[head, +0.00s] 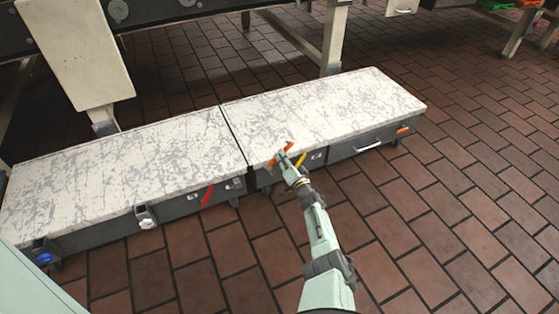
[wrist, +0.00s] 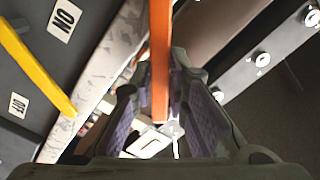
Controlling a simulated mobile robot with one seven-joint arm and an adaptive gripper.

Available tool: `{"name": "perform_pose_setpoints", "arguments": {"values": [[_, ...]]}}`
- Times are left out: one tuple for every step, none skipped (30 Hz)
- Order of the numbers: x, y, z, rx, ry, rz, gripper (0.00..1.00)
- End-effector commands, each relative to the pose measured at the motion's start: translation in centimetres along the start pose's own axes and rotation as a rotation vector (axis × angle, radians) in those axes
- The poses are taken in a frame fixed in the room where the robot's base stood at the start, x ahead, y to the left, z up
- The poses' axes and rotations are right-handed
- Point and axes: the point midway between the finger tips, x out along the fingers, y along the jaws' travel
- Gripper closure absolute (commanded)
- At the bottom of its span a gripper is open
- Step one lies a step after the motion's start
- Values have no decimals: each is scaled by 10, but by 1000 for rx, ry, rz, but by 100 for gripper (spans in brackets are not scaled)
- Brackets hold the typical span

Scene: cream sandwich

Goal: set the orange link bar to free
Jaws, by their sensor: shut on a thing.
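The orange link bar (wrist: 160,60) runs up through the middle of the wrist view, between the two fingers of my gripper (wrist: 162,106). In the head view the bar (head: 272,162) is a short slanted orange strip at the front edge of the right-hand white-topped unit. My gripper (head: 284,157) is there at the bar, shut on it. The bar's lower end and its mounting are partly hidden by the fingers. I cannot read any label marking its position.
A yellow lever (head: 300,160) sits just right of the bar, with labelled plates beside it in the wrist view (wrist: 64,20). A red lever (head: 207,195), a white knob (head: 147,219) and a blue knob (head: 45,258) lie leftward. A silver handle (head: 368,144) is right. Brick floor is open in front.

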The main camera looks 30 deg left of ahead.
Motion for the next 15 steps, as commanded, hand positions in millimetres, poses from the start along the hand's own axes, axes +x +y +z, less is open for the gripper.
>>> {"name": "perform_pose_setpoints", "arguments": {"values": [[0, 7, 1, 40, 1, 0, 100], [0, 9, 2, 67, 0, 0, 100], [0, 11, 2, 101, 0, 1, 100], [0, 13, 2, 126, 0, 1, 100], [0, 15, 2, 150, 1, 2, 100], [0, 17, 3, 182, 1, 2, 100], [0, 19, 3, 203, 0, 2, 100], [0, 20, 3, 225, 0, 2, 100], [0, 22, 4, 251, 0, 2, 100], [0, 23, 4, 269, 0, 2, 100], [0, 24, 4, 287, 0, 2, 100], [0, 25, 4, 309, 1, 1, 100], [0, 26, 5, 324, 1, 1, 100], [0, 27, 5, 338, 1, 1, 100], [0, 28, 5, 355, 1, 1, 100]]}}
